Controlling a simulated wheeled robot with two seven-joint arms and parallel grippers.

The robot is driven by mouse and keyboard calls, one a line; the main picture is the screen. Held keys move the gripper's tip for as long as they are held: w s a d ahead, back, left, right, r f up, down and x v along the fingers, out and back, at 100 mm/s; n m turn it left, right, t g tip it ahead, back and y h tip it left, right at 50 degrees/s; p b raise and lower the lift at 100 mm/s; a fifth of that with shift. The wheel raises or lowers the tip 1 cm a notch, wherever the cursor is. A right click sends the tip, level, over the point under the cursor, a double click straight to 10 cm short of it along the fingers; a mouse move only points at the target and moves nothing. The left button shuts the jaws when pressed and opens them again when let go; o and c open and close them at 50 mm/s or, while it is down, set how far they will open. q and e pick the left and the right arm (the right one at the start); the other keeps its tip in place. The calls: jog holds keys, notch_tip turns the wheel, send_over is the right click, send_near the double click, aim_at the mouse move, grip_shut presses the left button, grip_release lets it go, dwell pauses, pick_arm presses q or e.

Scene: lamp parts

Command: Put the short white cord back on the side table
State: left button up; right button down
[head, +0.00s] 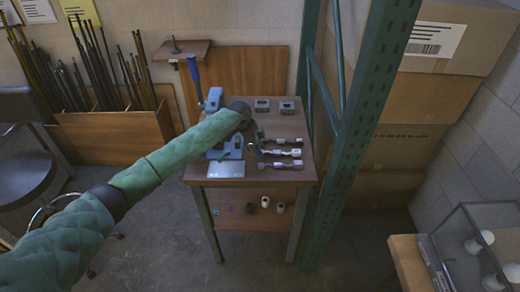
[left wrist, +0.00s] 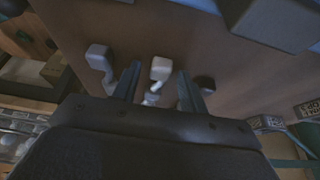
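The wooden side table (head: 292,121) stands in the middle of the head view. Several short cords lie side by side at the right of its top. One with a white end, which looks like the short white cord (head: 281,152), lies among them. My left gripper (head: 249,134) is over the table, just left of the cords. In the left wrist view its two fingers (left wrist: 158,88) are apart, and a white cord end (left wrist: 160,68) shows between them, touching neither. A greyer cord end (left wrist: 98,53) is left of the fingers. My right gripper is not in view.
A blue-handled press (head: 195,78) stands at the table's left, partly behind my arm. Two small grey boxes (head: 274,105) sit at the back. A green rack post (head: 350,130) rises close at the right. Small parts (head: 265,202) stand on the lower shelf.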

pick_arm(q)
jog(key=shift+r, duration=0.15)
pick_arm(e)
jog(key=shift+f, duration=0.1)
pick_arm(q)
jog(key=shift+a+r, duration=0.2)
jog(key=shift+r, duration=0.1)
jog(key=b+v, duration=0.3)
jog(key=v, duration=0.8)
jog(key=shift+b, duration=0.35)
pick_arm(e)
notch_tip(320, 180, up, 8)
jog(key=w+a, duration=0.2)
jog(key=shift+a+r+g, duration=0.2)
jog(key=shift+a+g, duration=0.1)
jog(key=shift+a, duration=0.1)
